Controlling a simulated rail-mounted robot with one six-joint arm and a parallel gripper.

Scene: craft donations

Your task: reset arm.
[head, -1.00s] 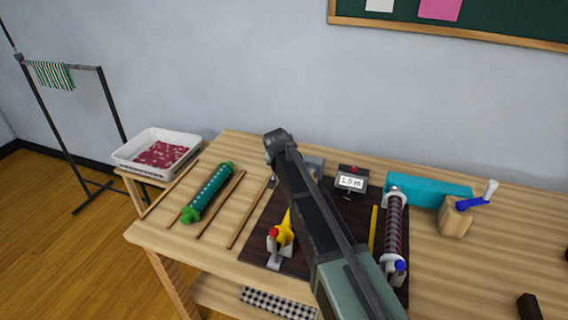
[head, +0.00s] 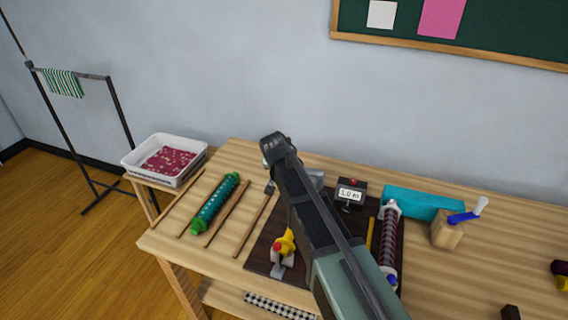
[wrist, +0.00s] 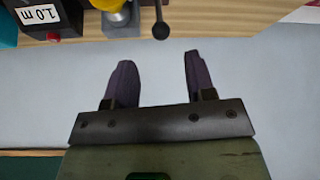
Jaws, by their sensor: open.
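My gripper (wrist: 157,82) shows in the wrist view with its two dark fingers spread apart and nothing between them. Beyond the fingers is the pale wall, with the table edge and part of the device at the top of that view. In the head view my arm reaches up over the dark board (head: 262,257) on the wooden table. The gripper's fingers are not clearly visible there, and the arm hides part of the board and what stands on it.
A green roller (head: 215,204) lies between thin wooden rods at left. A meter box reading 1.0 m (head: 350,192), a spring-like roller (head: 389,240), a teal block (head: 424,203) and a blue-handled crank (head: 465,216) stand right. A white tray (head: 188,178) sits beside the table.

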